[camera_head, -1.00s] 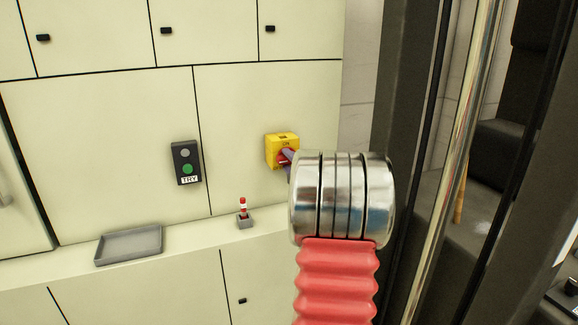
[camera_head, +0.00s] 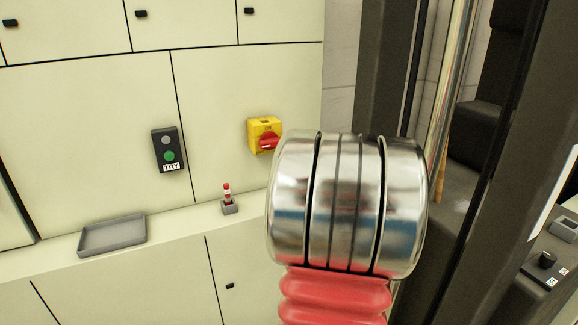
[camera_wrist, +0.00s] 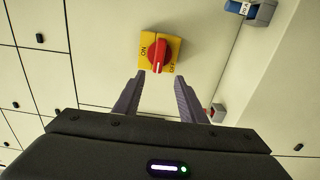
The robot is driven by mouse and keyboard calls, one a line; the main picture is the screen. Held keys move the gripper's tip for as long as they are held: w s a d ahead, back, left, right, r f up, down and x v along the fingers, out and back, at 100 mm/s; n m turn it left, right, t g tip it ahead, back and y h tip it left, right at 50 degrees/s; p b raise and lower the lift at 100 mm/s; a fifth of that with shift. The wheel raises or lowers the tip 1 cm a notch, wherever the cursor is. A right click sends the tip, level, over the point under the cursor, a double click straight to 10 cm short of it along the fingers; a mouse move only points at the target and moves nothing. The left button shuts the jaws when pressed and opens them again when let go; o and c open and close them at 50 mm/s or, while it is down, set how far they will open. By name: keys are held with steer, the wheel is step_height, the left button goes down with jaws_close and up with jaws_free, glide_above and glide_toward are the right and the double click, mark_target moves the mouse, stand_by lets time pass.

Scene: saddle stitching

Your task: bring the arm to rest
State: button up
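My gripper (camera_wrist: 158,77) shows in the wrist view with its two dark fingers apart and nothing between them. It points at the wall, a little short of a yellow switch box with a red knob (camera_wrist: 158,55) and the labels ON and OFF. The fingers look clear of the knob. My arm's silver joint and red sleeve fill the middle right there and hide the gripper.
A black TRY button box (camera_head: 168,149) is left of the switch. Below are a grey tray (camera_head: 112,237) and a red-and-white piece in a small grey holder (camera_head: 230,207) on the ledge. A dark frame (camera_head: 372,70) stands close right of my arm. The wrist view shows a blue tagged item (camera_wrist: 238,8).

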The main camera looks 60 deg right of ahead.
steer(key=shift+s+a, duration=0.2)
steer(key=shift+s, duration=0.1)
stand_by(0.4)
steer(key=w+a+m+g+y, duration=0.1)
steer(key=w+a+m+g, duration=0.2)
steer(key=a, duration=0.8)
steer(key=w+a+m+g+y, duration=0.1)
steer(key=w+a+m+g, duration=0.3)
steer(key=a, duration=0.8)
steer(key=s+a+f+m+g+y, duration=0.1)
steer(key=s+a+f+y, duration=0.1)
steer(key=s+a, duration=0.3)
steer(key=s+a+f+m+g+y, duration=0.1)
steer(key=s+a, duration=0.5)
steer(key=a, duration=0.7)
steer(key=s+a+f+m+y, duration=0.3)
steer(key=s+a+f+y, duration=0.1)
steer(key=a, duration=0.5)
steer(key=shift+s+a+f+g, duration=0.15)
steer(key=shift+s+a+g, duration=0.2)
steer(key=shift+s, duration=0.4)
steer(key=shift+d, duration=0.15)
